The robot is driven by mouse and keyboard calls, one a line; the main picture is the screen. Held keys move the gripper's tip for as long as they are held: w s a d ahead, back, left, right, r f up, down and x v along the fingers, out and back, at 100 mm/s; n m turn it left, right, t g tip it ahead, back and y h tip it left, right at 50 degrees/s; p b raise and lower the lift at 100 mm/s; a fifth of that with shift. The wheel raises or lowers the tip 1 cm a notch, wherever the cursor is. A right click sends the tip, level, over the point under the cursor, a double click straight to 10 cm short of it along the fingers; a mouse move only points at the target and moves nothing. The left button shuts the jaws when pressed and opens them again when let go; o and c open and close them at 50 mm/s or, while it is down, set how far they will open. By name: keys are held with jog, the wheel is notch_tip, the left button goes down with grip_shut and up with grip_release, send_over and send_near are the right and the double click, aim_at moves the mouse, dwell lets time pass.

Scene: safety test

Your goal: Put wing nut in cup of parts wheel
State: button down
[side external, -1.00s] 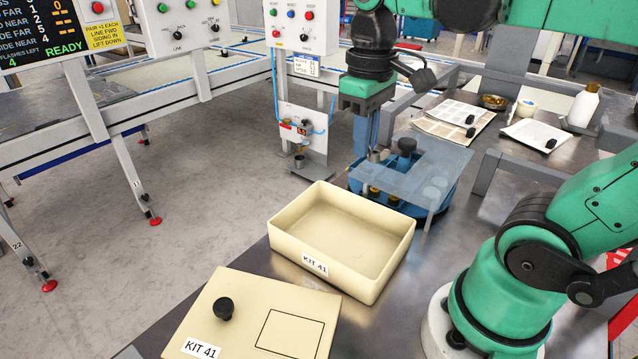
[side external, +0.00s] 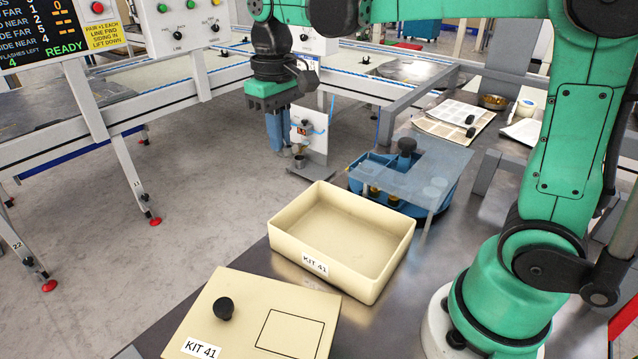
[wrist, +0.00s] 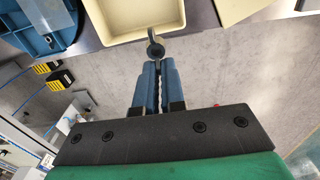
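The blue parts wheel (side external: 443,192) stands on the metal table under a clear cover, with a dark knob (side external: 407,147) on top. Part of it shows at upper left in the wrist view (wrist: 40,32). My gripper (side external: 281,150) hangs left of the wheel, off the table edge and apart from the wheel. In the wrist view its blue fingers (wrist: 158,66) are nearly together on a small grey metal part (wrist: 155,48) with a round dark middle. I cannot tell for certain that this is the wing nut. The wheel's cups are partly hidden by the cover.
A cream KIT 41 bin (side external: 345,235) and its lid (side external: 250,320) lie at the table front. A stand with a small metal cup (side external: 299,161) is just behind my gripper in the picture. Conveyor frames stand at the back left; papers (side external: 450,117) lie at the back right.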

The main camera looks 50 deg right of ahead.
jog(key=d+f, duration=0.3)
jog(key=d, duration=1.1)
jog(key=d+f, duration=0.2)
jog(key=d, duration=1.1)
jog(key=shift+s+f, duration=0.15)
jog(key=shift+f, duration=2.1)
jog(key=shift+s+f, duration=0.15)
jog(key=shift+f, duration=2.1)
jog(key=c, duration=0.9)
grip_release()
jog(key=shift+r, duration=0.1)
